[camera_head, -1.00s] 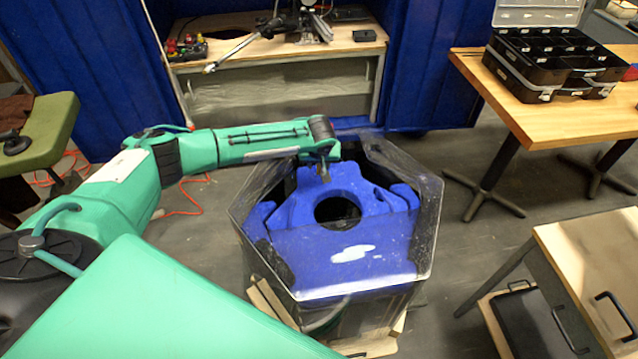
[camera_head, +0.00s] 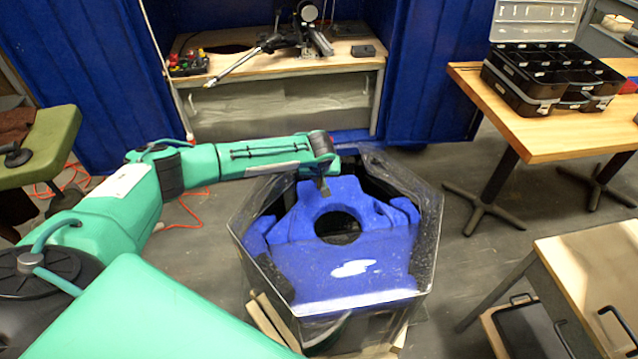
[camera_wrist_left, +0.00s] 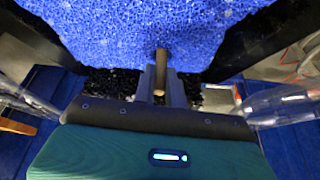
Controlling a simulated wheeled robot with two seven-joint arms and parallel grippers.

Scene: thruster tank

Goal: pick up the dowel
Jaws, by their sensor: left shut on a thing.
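The dowel (camera_wrist_left: 161,62) is a short thin brown rod, seen in the left wrist view between the two fingers of my left gripper (camera_wrist_left: 160,88). The gripper is shut on it. The far end of the dowel lies against the blue foam, and I cannot tell whether it touches. In the head view my left gripper (camera_head: 324,187) points down over the back left part of the blue foam block (camera_head: 345,262) inside the hexagonal clear-walled tank (camera_head: 432,232). The dowel is too small to make out there. My right gripper is out of view.
The tank's clear rim rises around the foam, close to my left wrist. A workbench (camera_head: 290,66) with tools stands behind. A wooden table (camera_head: 560,135) with a black organizer case (camera_head: 530,97) is at right. A drawer cabinet (camera_head: 590,262) stands at lower right.

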